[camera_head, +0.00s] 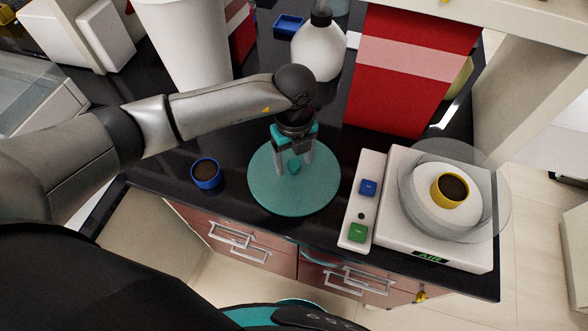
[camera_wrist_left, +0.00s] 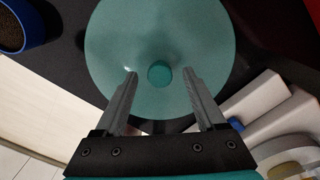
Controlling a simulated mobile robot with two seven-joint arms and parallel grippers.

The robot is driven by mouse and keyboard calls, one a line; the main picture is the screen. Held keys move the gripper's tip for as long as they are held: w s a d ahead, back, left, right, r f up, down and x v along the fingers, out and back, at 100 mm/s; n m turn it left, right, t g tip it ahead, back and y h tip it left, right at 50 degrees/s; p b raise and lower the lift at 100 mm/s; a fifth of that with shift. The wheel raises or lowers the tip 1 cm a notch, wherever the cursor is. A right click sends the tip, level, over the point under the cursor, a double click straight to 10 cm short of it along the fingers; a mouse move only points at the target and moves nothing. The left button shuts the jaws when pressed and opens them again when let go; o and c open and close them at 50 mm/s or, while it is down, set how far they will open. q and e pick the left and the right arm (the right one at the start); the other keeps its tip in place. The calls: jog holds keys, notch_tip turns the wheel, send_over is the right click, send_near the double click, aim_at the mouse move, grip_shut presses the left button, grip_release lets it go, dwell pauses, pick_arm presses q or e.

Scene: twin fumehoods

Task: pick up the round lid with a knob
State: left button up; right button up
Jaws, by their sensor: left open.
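The round lid (camera_head: 294,196) is a flat teal disc lying on the black bench top near its front edge. Its small teal knob (camera_head: 294,167) stands at the middle. In the left wrist view the lid (camera_wrist_left: 160,40) fills the top middle, and the knob (camera_wrist_left: 159,75) shows between the fingers. My left gripper (camera_head: 294,168) is open over the lid, pointing down, with one finger on each side of the knob. The fingers look apart from the knob; whether their tips touch the lid I cannot tell. My right gripper is not in view.
A blue cup of dark grains (camera_head: 206,174) stands left of the lid. A white balance (camera_head: 438,240) with a clear round cover and a yellow cup (camera_head: 449,189) stands right. Behind are a white bottle (camera_head: 316,52), a red box (camera_head: 408,75) and a tall white container (camera_head: 186,45).

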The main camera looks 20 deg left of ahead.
pick_arm(q)
jog(key=shift+f, duration=0.95)
grip_shut()
